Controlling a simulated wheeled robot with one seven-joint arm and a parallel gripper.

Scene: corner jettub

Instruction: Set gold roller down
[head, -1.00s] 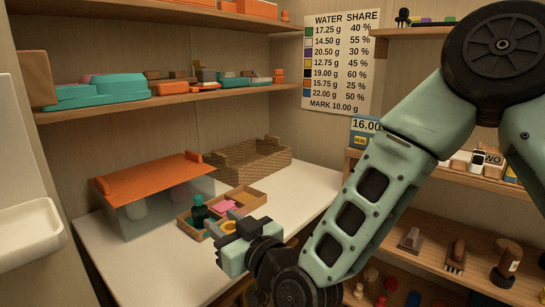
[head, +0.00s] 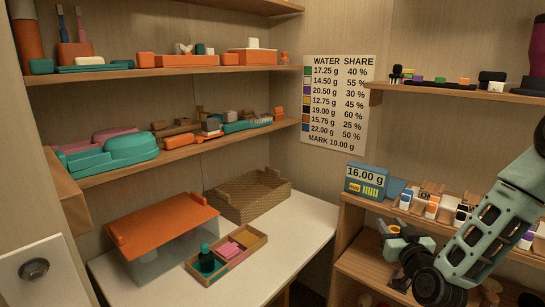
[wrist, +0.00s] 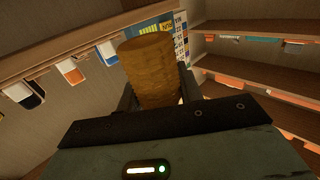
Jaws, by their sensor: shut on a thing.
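The gold roller (wrist: 150,68) is a mottled golden-brown cylinder in the wrist view, standing between my fingers. My gripper (wrist: 156,92) is shut on it. In the head view my gripper (head: 389,232) is at the right, in front of the wooden shelf below the blue scale (head: 367,182), which reads 16.00 g.
A shelf (head: 352,201) with several small labelled jars (head: 432,207) is behind my gripper. The white counter (head: 300,225) holds a wooden tray (head: 258,240) with a green bottle and pink pieces, a woven basket (head: 250,198) and an orange-lidded clear box (head: 160,222).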

